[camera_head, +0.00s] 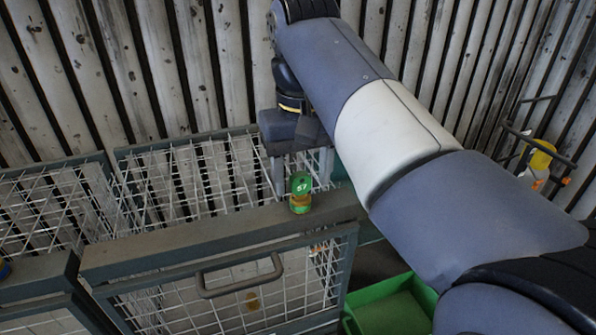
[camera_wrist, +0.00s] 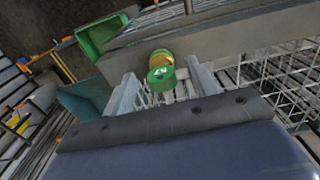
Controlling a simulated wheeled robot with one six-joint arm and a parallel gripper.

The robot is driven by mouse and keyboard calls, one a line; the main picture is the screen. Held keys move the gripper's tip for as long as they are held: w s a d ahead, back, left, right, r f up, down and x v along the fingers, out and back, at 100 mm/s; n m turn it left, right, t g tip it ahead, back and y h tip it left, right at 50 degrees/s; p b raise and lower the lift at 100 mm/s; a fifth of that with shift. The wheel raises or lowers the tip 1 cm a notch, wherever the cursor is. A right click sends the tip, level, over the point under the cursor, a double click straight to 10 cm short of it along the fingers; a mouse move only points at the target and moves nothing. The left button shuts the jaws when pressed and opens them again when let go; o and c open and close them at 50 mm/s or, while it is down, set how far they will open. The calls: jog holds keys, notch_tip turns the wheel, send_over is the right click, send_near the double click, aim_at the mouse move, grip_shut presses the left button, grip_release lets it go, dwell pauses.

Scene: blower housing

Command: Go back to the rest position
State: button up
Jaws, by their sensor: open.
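My gripper (camera_head: 301,180) is open above the front rim of a wire cage. Its fingers point down, one on each side in the picture of a small green-topped piece (camera_head: 301,184) marked "67". The piece has an orange-yellow lower part and stands on the cage's grey top bar (camera_head: 215,240). In the wrist view the piece (camera_wrist: 161,72) shows between and just beyond the two fingertips (camera_wrist: 162,76), with a gap on each side. I see no contact with it. The rest position is not marked in either view.
Wire mesh cages (camera_head: 190,185) fill the left, with a handle (camera_head: 240,283) on the front panel. A green bin (camera_head: 395,310) stands low by my arm. A yellow item on a dark frame (camera_head: 541,157) is at far right. A slatted wall (camera_head: 190,70) closes the back.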

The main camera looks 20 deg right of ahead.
notch_tip(320, 180, up, 7)
jog(key=p, duration=0.1)
jog(key=shift+p, duration=0.4)
notch_tip(320, 180, down, 4)
jog(key=shift+r+b, duration=0.15)
jog(key=shift+b, duration=0.95)
notch_tip(320, 180, down, 4)
jog(key=shift+r, duration=0.2)
jog(key=shift+r+p, duration=0.35)
jog(key=shift+r, duration=0.05)
jog(key=shift+f, duration=0.1)
